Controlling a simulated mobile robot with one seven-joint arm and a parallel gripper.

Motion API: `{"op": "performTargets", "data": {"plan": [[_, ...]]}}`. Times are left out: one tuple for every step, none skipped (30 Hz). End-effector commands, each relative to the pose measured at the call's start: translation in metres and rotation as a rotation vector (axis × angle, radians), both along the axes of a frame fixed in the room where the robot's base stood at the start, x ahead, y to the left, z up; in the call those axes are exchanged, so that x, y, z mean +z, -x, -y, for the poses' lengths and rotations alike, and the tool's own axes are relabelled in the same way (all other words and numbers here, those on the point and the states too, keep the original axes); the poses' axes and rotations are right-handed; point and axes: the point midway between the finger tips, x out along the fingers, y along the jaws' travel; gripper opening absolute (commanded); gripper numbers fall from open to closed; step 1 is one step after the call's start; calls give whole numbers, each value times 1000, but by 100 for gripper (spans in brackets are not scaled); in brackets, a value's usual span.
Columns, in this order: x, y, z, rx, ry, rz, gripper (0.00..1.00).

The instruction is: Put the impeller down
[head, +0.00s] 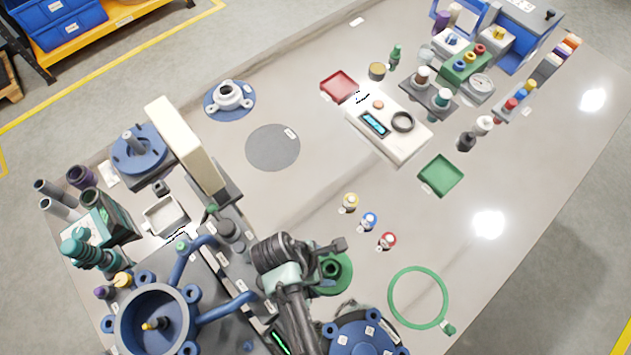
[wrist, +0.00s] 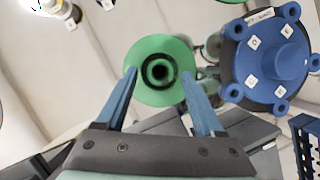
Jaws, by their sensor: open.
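A green disc with a raised hub and dark bore, which looks like the impeller (head: 334,271), sits at the lower middle of the head view, partly hidden by my arm. In the wrist view the impeller (wrist: 160,52) lies straight ahead of my gripper (wrist: 159,78). The two blue fingers are spread, one on each side of the disc, over its lower edge. I cannot tell whether either finger touches it. In the head view my gripper (head: 322,251) is just beside and above the disc, its fingers largely hidden.
A blue flanged cover (wrist: 266,58) stands close to the right of the disc in the wrist view. A green ring (head: 392,307) lies to the right on the table, and several small colour-topped bottles (head: 370,221) stand behind.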

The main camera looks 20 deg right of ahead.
Motion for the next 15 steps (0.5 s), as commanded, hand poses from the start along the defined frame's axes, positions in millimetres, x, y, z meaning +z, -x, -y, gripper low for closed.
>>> {"op": "performTargets", "data": {"plan": [[10,-2,-4,2,0,3,70],[16,-2,-7,3,-1,5,70],[24,-3,-10,3,-1,5,70],[31,-3,-13,4,-1,5,70],[37,-4,-15,4,-1,5,70],[45,-4,-19,4,-1,4,70],[51,-4,-21,3,-1,5,70],[57,-5,-23,3,0,4,70],[64,-6,-26,3,0,4,70],[69,-6,-29,2,0,3,70],[74,-6,-31,4,-1,4,70],[80,-7,-33,4,0,4,70],[84,-7,-34,3,0,3,70],[87,-7,-36,2,0,2,70],[90,-7,-37,2,0,2,70]]}}
